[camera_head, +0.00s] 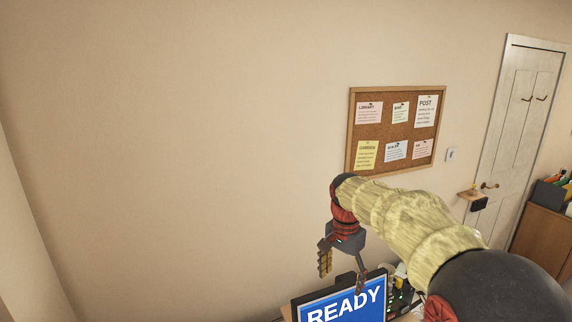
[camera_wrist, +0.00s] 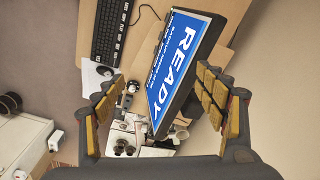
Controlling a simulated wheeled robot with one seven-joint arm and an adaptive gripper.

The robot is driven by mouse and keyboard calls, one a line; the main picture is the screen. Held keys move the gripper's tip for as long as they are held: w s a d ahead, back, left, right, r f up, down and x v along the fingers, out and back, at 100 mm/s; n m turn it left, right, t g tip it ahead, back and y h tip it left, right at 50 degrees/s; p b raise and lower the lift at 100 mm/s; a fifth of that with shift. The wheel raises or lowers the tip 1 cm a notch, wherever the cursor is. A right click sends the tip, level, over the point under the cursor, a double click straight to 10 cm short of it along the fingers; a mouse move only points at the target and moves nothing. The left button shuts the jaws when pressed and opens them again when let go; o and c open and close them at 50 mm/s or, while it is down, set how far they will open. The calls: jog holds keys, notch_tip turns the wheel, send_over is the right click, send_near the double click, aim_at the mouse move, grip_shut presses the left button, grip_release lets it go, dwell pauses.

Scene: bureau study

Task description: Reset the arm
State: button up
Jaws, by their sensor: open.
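My gripper (camera_head: 341,270) hangs from my raised, outstretched arm, fingers pointing down, above the desk at the bottom of the head view. In the wrist view my gripper (camera_wrist: 160,112) shows its two padded fingers wide apart with nothing held between them. Below and beyond the fingers is a monitor (camera_wrist: 184,62) with a blue screen reading READY. The monitor also shows in the head view (camera_head: 345,306), just under my gripper, its lower part cut off by the frame.
A keyboard (camera_wrist: 110,30) lies on the wooden desk (camera_wrist: 205,70). Small white and dark items crowd the desk near the monitor. A cork board (camera_head: 395,130) hangs on the wall behind my arm. A door (camera_head: 515,120) and a wooden cabinet (camera_head: 541,232) stand at the right. The wall at left is bare.

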jog(key=s+d+f+n+t+b, duration=0.2)
jog(key=s+n+b, duration=0.15)
jog(key=s, duration=0.95)
jog(key=s+d+f+n+t+b, duration=0.1)
jog(key=s+n+t+b, duration=0.3)
jog(key=s, duration=0.8)
jog(key=s+f+n+b, duration=0.1)
jog(key=s+f+b, duration=0.3)
jog(key=s+f, duration=0.2)
jog(key=shift+s+d+f+g, duration=0.35)
jog(key=shift+s+d+g, duration=0.1)
jog(key=shift+s, duration=0.6)
